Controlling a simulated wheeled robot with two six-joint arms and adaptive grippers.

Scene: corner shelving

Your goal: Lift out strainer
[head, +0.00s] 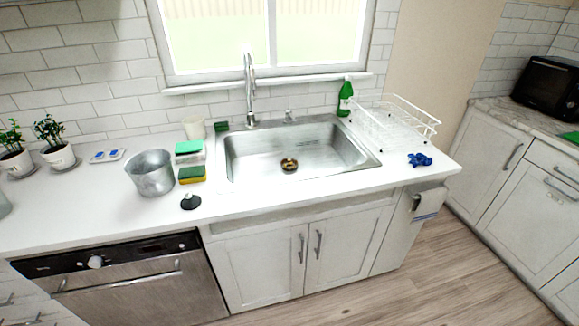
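The strainer (289,164) is a small round brass-coloured piece with a dark middle. It sits at the drain in the floor of the steel sink (245,160), near the middle of the basin. I cannot tell from here how deep it sits in the drain. Neither of my grippers shows in the head view.
A tall faucet (250,90) stands behind the sink. A metal pot (151,173), sponges (191,174) and a black stopper (190,201) lie left of it. A white dish rack (395,122), a green bottle (345,98) and a blue cloth (419,159) are at right.

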